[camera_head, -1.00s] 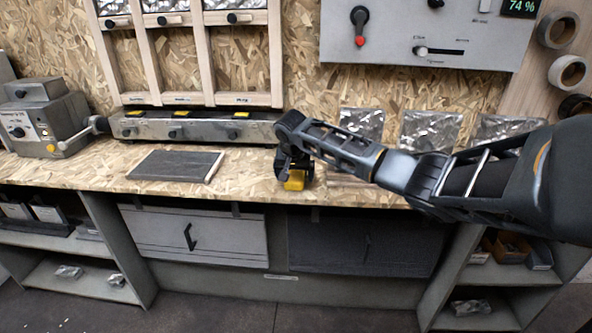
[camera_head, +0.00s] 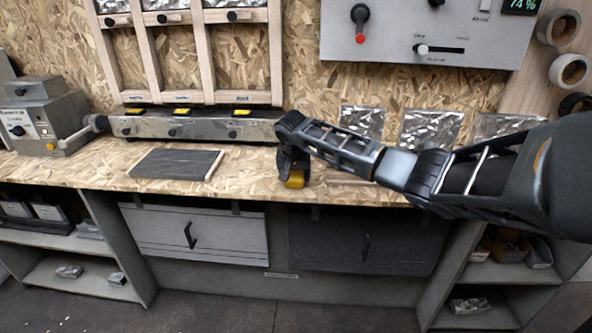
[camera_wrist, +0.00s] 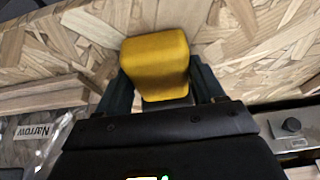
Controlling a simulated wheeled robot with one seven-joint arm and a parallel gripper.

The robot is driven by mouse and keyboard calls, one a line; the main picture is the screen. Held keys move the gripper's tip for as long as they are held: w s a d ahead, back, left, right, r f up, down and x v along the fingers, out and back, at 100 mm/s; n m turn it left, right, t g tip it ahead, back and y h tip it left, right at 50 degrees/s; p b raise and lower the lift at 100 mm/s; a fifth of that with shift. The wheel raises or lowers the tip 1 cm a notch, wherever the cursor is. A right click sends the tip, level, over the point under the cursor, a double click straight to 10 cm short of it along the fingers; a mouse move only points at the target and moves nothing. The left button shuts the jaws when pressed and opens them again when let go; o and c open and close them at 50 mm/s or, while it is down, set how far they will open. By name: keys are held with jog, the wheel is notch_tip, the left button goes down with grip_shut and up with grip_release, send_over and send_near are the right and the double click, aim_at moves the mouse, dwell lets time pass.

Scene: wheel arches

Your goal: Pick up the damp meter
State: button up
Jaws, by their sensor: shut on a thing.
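The damp meter shows as a small yellow block with a dark lower part. In the head view its yellow end (camera_head: 295,180) is just below my gripper (camera_head: 293,168), near the front of the wooden bench. In the wrist view the yellow damp meter (camera_wrist: 156,62) sits between the two dark fingers of my gripper (camera_wrist: 162,88). The fingers are closed against its sides. Its far side is hidden. I cannot tell whether it touches the bench top.
A dark flat mat (camera_head: 177,164) lies on the bench (camera_head: 240,175) to the left. A grey rail with yellow tags (camera_head: 195,126) runs along the back. A grey machine (camera_head: 42,115) stands at far left. Silver bags (camera_head: 430,129) hang behind my arm on the right.

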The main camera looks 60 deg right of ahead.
notch_tip(320, 180, up, 18)
jog(key=p, duration=0.7)
dwell(0.4)
